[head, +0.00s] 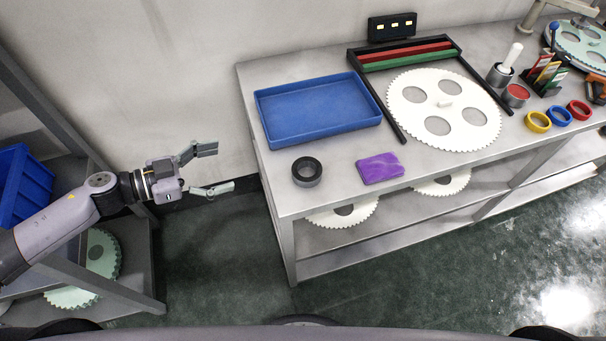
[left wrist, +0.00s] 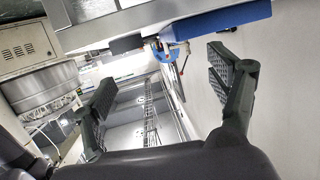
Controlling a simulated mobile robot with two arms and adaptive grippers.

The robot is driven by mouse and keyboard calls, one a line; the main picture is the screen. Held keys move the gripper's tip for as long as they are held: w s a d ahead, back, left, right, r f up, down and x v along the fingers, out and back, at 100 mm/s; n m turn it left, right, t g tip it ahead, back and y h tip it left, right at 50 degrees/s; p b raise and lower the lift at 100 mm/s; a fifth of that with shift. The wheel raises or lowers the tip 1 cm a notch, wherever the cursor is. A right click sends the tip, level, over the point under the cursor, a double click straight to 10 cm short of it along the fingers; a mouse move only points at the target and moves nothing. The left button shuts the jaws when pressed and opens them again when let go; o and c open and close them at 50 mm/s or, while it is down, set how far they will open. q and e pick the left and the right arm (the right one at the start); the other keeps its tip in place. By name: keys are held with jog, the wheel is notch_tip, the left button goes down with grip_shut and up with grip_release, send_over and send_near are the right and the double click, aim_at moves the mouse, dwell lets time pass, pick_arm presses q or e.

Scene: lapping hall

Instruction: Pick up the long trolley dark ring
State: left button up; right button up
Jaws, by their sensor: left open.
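The dark ring (head: 307,182) is a thick black ring lying flat on the front left part of the long grey trolley (head: 330,203). A dark shape (left wrist: 126,44), likely the same ring, shows at the trolley edge in the left wrist view. My left gripper (head: 219,168) is open and empty. It is left of the trolley, apart from the ring, with its fingers pointing right. In the left wrist view its two spread fingers (left wrist: 160,76) have nothing between them. My right gripper is in neither view.
A blue tray (head: 260,112) lies behind the ring, and a purple block (head: 380,168) lies to its right. A large white gear disc (head: 473,128) and coloured rings (head: 538,122) are farther right. A shelf with a blue bin (head: 25,180) stands at left.

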pick_arm(q)
jog(key=s+d+r+m+g, duration=0.1)
jog(key=s+r+g, duration=0.1)
jog(key=s, duration=0.2)
jog(key=p, duration=0.2)
send_near(315, 168)
jog(key=shift+h, duration=0.3)
jog(key=shift+f+x, duration=0.15)
jog(key=shift+x, duration=1.3)
jog(key=shift+f+x, duration=0.15)
jog(key=shift+x, duration=1.35)
jog(key=shift+a, duration=0.2)
jog(key=shift+r, duration=0.1)
jog(key=c, duration=1.4)
